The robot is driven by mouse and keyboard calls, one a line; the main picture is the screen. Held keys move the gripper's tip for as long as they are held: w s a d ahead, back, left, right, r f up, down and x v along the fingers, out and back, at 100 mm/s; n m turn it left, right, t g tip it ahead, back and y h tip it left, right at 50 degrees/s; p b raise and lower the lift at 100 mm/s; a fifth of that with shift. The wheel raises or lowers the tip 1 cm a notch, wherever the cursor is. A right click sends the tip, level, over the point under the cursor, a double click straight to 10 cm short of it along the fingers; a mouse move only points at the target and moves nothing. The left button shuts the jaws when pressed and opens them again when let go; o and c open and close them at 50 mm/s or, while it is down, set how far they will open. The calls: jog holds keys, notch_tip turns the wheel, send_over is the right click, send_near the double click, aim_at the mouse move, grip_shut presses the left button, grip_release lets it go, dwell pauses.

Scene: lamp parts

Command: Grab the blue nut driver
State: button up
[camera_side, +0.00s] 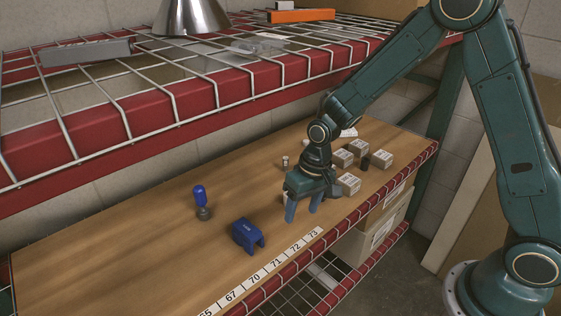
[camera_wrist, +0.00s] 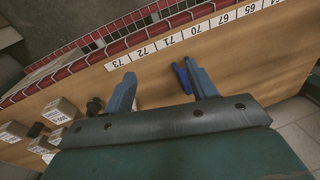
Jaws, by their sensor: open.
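The blue nut driver (camera_side: 201,197) stands upright on the wooden shelf in the side view, with a blue handle above a dark grey round base. I cannot make it out in the wrist view. My gripper (camera_side: 302,208) is open and points down over the shelf, well to the right of the driver and apart from it. In the wrist view, my gripper's two blue fingers (camera_wrist: 162,72) are spread with nothing held between them.
A blue bracket-shaped piece (camera_side: 248,235) lies between the driver and my gripper; it shows near the right finger in the wrist view (camera_wrist: 181,78). Small boxes (camera_side: 348,184) cluster at right. A red-edged wire shelf (camera_side: 180,115) hangs above. Bare wood (camera_side: 120,260) surrounds the driver.

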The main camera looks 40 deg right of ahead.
jog(key=w+a+f+n+t, duration=0.1)
jog(key=w+a+f+t, duration=0.1)
jog(key=w, duration=0.3)
jog(key=w+a+f+t, duration=0.1)
jog(key=w+f, duration=0.2)
jog(key=w, duration=0.3)
jog(key=n+t+h, duration=0.1)
jog(key=n+t, duration=0.1)
jog(key=t, duration=0.3)
send_near(201, 199)
jog(key=shift+w+f+m+g+h, duration=0.15)
jog(key=shift+w+f+m+g, duration=0.2)
jog(key=shift+w, duration=0.45)
jog(key=shift+w+f+m+g+h, duration=0.1)
jog(key=shift+w+f+m+g, duration=0.1)
jog(key=shift+w+f+g, duration=0.4)
jog(key=shift+w+f+m+g+h, duration=0.15)
jog(key=shift+w+f+m+g, duration=0.1)
jog(key=shift+w, duration=0.7)
jog(key=shift+x, duration=0.85)
jog(key=shift+f, duration=0.1)
jog(key=shift+x, duration=2.8)
